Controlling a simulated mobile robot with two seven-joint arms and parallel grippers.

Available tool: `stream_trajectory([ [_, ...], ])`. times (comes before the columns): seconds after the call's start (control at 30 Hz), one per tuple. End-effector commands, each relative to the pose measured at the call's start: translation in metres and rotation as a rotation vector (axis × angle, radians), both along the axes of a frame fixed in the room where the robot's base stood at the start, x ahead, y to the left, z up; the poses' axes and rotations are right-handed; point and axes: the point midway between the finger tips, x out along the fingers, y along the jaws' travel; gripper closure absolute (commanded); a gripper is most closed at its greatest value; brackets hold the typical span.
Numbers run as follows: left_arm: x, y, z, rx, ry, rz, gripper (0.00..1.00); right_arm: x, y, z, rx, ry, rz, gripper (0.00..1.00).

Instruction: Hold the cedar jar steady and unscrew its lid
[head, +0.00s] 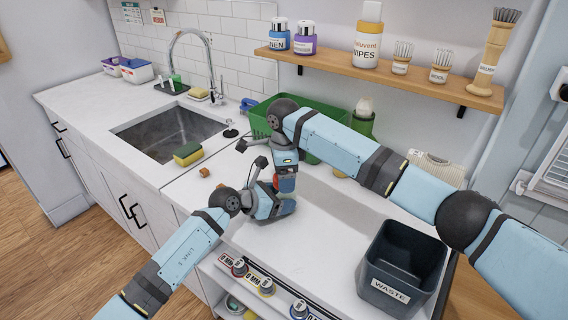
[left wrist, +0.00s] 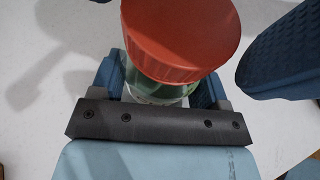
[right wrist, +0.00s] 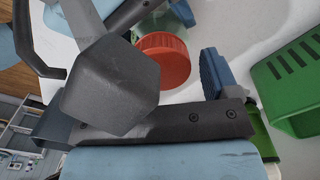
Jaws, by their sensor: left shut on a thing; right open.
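A clear jar with green inside (left wrist: 150,90) and a red ribbed lid (left wrist: 180,35) shows in the left wrist view; no name on it is readable. My left gripper (left wrist: 158,88) is shut around the jar's body below the lid. My right gripper (right wrist: 137,98) is open, with the red lid (right wrist: 163,58) ahead of its fingers and apart from the one visible clearly. One right finger also shows beside the lid in the left wrist view. In the head view the grippers mostly hide the jar; a bit of red lid (head: 285,184) shows.
A green crate (head: 325,152) stands behind my grippers and beside my right gripper in its wrist view. A dark waste bin (head: 375,290) stands at the front right. A sponge (head: 188,154) and a small brown block (head: 204,172) lie left, near the sink (head: 165,132). A shelf (head: 390,77) hangs above.

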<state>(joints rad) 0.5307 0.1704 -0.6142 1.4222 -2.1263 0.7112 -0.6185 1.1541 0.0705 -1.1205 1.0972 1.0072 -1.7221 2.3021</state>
Motion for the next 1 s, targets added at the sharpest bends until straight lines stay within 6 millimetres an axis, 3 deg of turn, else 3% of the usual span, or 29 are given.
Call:
stream_trajectory([
  [0.3, 0.0001, -0.0001, 0.0, 0.0, 0.0, 0.0, 0.97, 0.0, -0.0001, -0.0036, 0.001, 0.0, 0.0, 0.19],
  [0.53, 0.0, 0.0, -0.0001, 0.0, 0.0, 0.0, 0.97, 0.0001, -0.0001, -0.0034, 0.0, 0.0, 0.0, 0.69],
  [0.77, 0.0, 0.0, -0.0001, 0.0, 0.0, 0.0, 0.97, 0.0, 0.0, -0.0035, 0.001, 0.0, 0.052, 0.69],
  [1.0, 0.0001, 0.0001, -0.0001, 0.0, 0.0, 0.0, 0.97, 0.0001, -0.0004, -0.003, 0.002, 0.001, 0.419, 0.69],
])
